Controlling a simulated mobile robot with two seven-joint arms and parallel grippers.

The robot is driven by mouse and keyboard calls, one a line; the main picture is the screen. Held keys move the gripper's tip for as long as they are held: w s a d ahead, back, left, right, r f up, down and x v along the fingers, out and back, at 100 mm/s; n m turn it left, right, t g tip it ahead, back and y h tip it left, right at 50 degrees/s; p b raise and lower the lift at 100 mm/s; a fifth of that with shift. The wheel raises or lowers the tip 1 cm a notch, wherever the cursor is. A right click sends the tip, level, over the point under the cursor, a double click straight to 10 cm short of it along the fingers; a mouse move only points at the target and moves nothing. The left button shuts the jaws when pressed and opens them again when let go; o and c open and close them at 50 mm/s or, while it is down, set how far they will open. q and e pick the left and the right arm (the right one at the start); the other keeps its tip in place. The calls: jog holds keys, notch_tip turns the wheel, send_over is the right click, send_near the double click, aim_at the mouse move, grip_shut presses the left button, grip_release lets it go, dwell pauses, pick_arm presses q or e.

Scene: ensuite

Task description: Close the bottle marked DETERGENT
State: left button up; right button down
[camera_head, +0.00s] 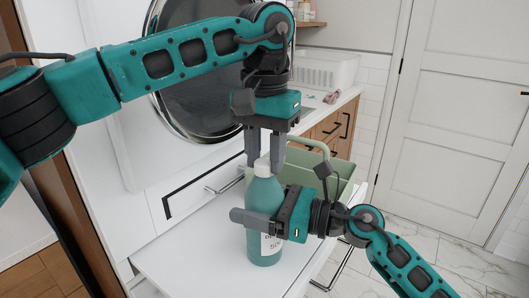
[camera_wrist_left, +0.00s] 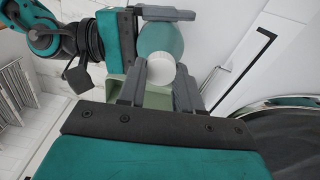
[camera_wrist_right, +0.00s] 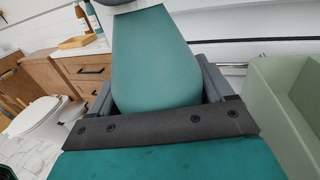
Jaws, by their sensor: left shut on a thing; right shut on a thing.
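The teal detergent bottle (camera_head: 263,205) stands upright on the white pull-out surface (camera_head: 190,265), with a partly hidden label on its lower front. A white cap (camera_head: 262,167) is at its top. My left gripper (camera_head: 264,163) points down from above with its fingers on either side of the cap; the left wrist view shows the cap (camera_wrist_left: 161,70) between them. My right gripper (camera_head: 255,220) comes in from the right and is shut around the bottle's body, which fills the right wrist view (camera_wrist_right: 153,65). I cannot tell whether the cap is fully seated.
A green basket (camera_head: 340,172) with a handle stands just behind and right of the bottle. A round dark appliance door (camera_head: 205,100) is at the back left. White drawers with black handles are below it. A white door (camera_head: 460,110) is far right.

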pick_arm(q)
jog(key=m, duration=0.3)
jog(key=shift+d, duration=0.1)
jog(key=o, duration=1)
jog(key=shift+r, duration=2.25)
jog(key=shift+c, duration=0.3)
